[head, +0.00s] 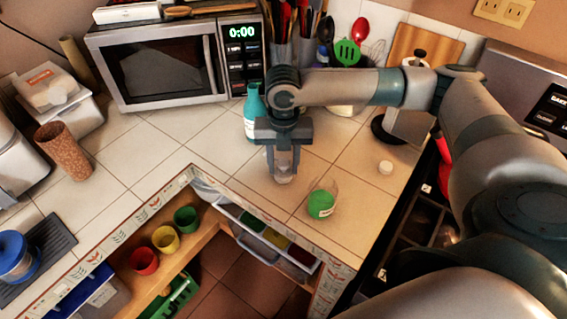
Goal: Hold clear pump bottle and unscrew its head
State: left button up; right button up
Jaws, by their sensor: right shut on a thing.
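My right gripper (284,170) points down over the counter corner, left of the green-filled container. It is shut on a small clear thing (284,179), which shows just below the fingertips. This may be the clear pump bottle, but the fingers hide most of it and I cannot make out its pump head. A clear container with green contents and a pale label (321,203) stands to the right, near the counter edge, apart from the gripper. My left gripper is not in view.
A teal bottle (252,112) stands behind the right gripper. A small white cap-like piece (386,167) lies on the tiles at right. The microwave (160,65) and a utensil group (347,52) are behind. An open drawer (265,240) is below the counter edge. The left tiles are mostly clear.

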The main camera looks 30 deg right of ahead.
jog(key=shift+f, duration=0.25)
jog(key=shift+f, duration=0.1)
jog(key=o, duration=1.2)
jog(key=shift+r, duration=0.5)
notch_tip(320, 180, up, 11)
jog(key=b, duration=0.2)
jog(key=shift+r+b, duration=0.15)
jog(key=shift+b, duration=0.15)
jog(key=shift+s, duration=0.1)
